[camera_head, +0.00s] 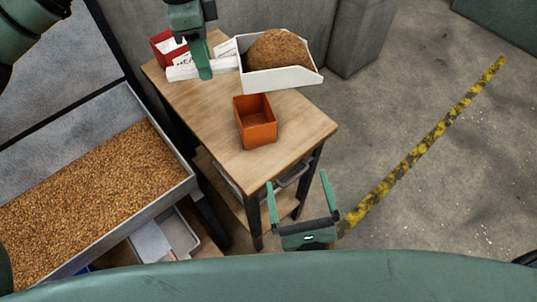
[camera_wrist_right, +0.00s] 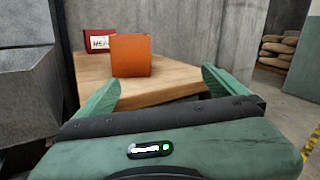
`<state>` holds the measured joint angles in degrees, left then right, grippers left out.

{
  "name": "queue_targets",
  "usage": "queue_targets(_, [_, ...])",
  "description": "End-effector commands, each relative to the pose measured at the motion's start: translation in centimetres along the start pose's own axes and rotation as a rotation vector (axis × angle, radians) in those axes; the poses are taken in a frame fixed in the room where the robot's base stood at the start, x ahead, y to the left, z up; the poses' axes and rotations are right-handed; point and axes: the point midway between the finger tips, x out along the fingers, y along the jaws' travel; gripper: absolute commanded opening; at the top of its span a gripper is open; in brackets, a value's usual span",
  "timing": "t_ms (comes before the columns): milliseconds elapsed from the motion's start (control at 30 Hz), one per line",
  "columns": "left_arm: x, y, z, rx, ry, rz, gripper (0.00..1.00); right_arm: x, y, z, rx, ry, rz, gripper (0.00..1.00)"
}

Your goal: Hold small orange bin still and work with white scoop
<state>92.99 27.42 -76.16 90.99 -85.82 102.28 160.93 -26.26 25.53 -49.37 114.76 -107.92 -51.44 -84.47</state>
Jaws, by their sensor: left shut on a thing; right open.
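The small orange bin (camera_head: 257,133) stands upright on the wooden table, and its inside looks empty. It also shows in the right wrist view (camera_wrist_right: 131,55). My left gripper (camera_head: 204,70) is shut on the white handle of the white scoop (camera_head: 285,78). The scoop holds a heap of brown grain and appears to be held above the back of the table, since it does not show in the right wrist view. My right gripper (camera_head: 298,180) is open and empty, off the table's front edge, with the orange bin ahead of it and apart from it.
A red bin (camera_head: 157,48) with a white label stands at the table's back left. The wooden table (camera_head: 215,112) has bare room around the orange bin. A large grey tray (camera_head: 192,181) of grain is at the left. Grey concrete blocks stand behind; the floor at right is clear.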

Motion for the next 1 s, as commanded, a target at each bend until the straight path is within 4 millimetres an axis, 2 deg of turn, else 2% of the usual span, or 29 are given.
queue_targets(33, [-0.1,0.0,-0.1,0.001,0.004,-0.002,0.00,2.1,0.7,-0.1,0.033,0.009,0.015,1.00])
queue_targets(200, [-0.2,0.0,-0.1,0.001,0.004,-0.002,0.00,6.1,3.2,0.4,0.125,0.034,0.090,1.00])
queue_targets(400, [-0.2,0.0,-0.1,0.001,0.004,-0.002,0.00,8.5,4.9,1.3,0.190,0.038,0.146,1.00])
queue_targets(567, [-0.2,0.0,-0.1,0.001,0.004,-0.002,0.00,9.9,5.3,1.4,0.197,0.038,0.153,1.00])
queue_targets(1000, [-0.2,0.0,-0.1,0.001,0.004,-0.002,0.00,17.3,6.4,1.1,0.197,0.039,0.152,1.00])
